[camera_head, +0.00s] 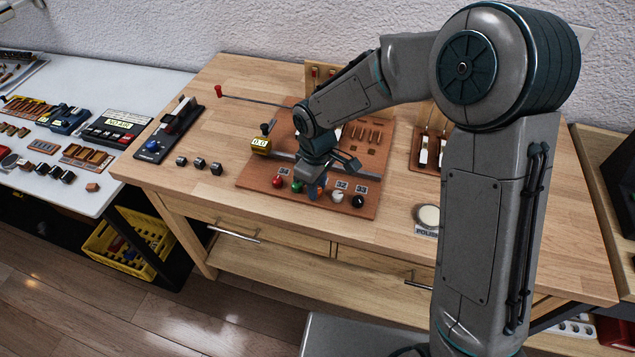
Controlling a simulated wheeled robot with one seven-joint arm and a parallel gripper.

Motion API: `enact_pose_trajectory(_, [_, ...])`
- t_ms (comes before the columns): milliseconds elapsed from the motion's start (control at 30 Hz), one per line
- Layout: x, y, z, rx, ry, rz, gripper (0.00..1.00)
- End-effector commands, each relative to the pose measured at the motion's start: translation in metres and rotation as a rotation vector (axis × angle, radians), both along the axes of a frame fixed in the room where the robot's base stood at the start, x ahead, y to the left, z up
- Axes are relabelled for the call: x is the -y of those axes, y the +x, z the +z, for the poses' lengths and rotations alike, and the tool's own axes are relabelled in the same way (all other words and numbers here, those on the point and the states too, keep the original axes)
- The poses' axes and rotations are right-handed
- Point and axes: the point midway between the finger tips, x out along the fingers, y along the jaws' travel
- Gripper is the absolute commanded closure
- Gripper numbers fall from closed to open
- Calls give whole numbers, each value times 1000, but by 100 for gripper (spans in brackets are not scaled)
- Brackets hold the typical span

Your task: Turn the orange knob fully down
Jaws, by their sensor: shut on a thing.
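My gripper (315,190) points down over the front of a brown board (255,178) on the wooden workbench. Its fingers are shut in a row of knobs, between a green knob (297,186) and a white knob (338,196). A red knob (278,181) is at the left of the row and a black knob (357,201) at the right. Small number labels stand behind the knobs. A yellow display box (261,145) at the board's back left seems to read 0.0.
A red-tipped rod (219,91) reaches left from behind my arm. Black blocks (199,162) and a dark device with a blue knob (168,130) lie at left. A round polish tin (428,216) sits right of the board.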

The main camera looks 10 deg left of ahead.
Motion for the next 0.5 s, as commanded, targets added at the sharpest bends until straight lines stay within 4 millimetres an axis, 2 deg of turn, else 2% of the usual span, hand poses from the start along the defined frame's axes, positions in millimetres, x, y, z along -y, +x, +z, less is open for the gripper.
enact_pose_trajectory(500, [-1, 1, 3, 2, 4, 488, 100])
